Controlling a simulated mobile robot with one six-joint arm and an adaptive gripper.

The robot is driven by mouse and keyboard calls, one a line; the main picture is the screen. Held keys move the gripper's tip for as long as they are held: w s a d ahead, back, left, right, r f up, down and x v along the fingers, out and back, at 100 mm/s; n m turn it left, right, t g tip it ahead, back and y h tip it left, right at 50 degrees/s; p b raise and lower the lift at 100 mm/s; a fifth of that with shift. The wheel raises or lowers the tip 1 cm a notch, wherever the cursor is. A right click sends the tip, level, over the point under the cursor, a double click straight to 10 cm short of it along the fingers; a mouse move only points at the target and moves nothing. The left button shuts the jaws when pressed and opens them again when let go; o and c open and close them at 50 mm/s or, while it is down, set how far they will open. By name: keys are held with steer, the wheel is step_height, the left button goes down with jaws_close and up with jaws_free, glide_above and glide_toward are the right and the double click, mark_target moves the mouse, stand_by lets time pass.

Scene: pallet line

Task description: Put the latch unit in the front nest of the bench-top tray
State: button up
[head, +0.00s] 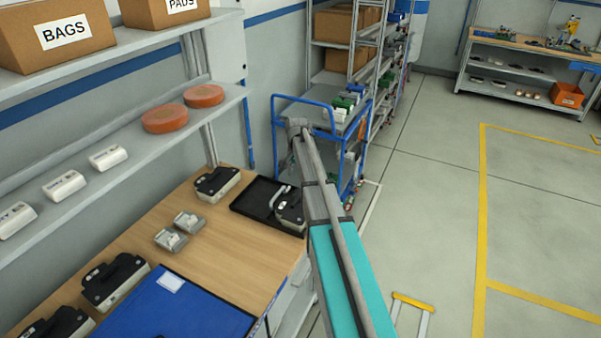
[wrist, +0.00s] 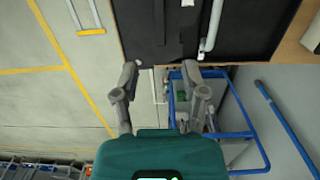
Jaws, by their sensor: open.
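The bench-top tray (head: 252,196) is black and flat, at the far right corner of the wooden bench. A black-and-white unit (head: 291,212) is at its right part, partly covered by my arm, and a curved light-grey handle (head: 279,193) shows beside it. Two small grey units with raised tops (head: 187,222) (head: 170,240) sit on the bench left of the tray. I cannot tell for sure which item is the latch unit. In the wrist view my gripper (wrist: 160,80) is open and empty, with the dark tray (wrist: 175,40) at the top of the picture. The head view does not show the gripper clearly.
More black-and-white units (head: 216,184) (head: 114,280) stand on the bench, with a blue panel (head: 180,310) at its front. A blue cart (head: 335,106) stands behind the tray. A shelf (head: 130,150) runs above the bench. Open floor (head: 430,170) lies to the right.

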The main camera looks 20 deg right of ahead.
steer(key=shift+s+a, duration=0.1)
steer(key=s+a+n, duration=1)
steer(key=s+a, duration=1.1)
steer(key=s, duration=0.5)
steer(key=shift+a, duration=0.2)
step_height(320, 180, down, 3)
steer(key=b, duration=0.3)
steer(key=shift+f, duration=0.15)
